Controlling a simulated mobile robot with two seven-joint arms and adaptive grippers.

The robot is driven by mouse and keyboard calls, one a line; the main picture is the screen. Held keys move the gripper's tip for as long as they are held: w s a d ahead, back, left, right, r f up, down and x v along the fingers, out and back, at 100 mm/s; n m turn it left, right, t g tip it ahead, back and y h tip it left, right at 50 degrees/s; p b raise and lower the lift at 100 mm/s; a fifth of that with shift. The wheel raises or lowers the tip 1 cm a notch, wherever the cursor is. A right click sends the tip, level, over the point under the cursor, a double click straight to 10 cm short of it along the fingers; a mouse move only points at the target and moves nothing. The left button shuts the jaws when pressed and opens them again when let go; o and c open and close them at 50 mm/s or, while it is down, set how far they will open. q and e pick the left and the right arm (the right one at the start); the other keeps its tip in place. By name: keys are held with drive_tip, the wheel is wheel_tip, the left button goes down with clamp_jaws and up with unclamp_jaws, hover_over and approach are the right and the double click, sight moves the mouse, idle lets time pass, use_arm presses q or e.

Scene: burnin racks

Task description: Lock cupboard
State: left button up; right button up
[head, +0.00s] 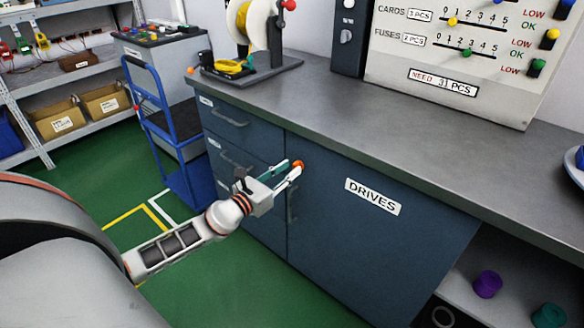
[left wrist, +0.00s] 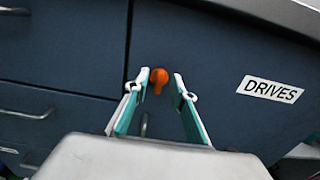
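The cupboard (head: 370,245) is a dark blue door labelled DRIVES under the grey counter, and it looks closed. Its orange lock knob (left wrist: 158,78) sits near the door's upper left corner; in the head view the knob (head: 298,164) shows just past my fingertips. My left gripper (head: 288,172) reaches in from the left in front of the door. In the left wrist view the left gripper (left wrist: 160,90) is open, with one finger on each side of the knob and small gaps visible. The door's handle (head: 291,205) is below the knob, partly hidden. My right gripper is not in view.
Blue drawers (head: 228,120) with bar handles are left of the door. A blue cart (head: 170,135) stands further left. A cable spool stand (head: 262,65) is on the counter (head: 330,105). An open shelf (head: 465,275) with purple and teal items is at right.

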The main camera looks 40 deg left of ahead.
use_arm(q)
drive_tip(key=shift+w, duration=0.55)
drive_tip(key=shift+w+d+f, duration=0.1)
drive_tip(key=shift+w+d, duration=0.05)
drive_tip(key=shift+w, duration=0.35)
clamp_jaws()
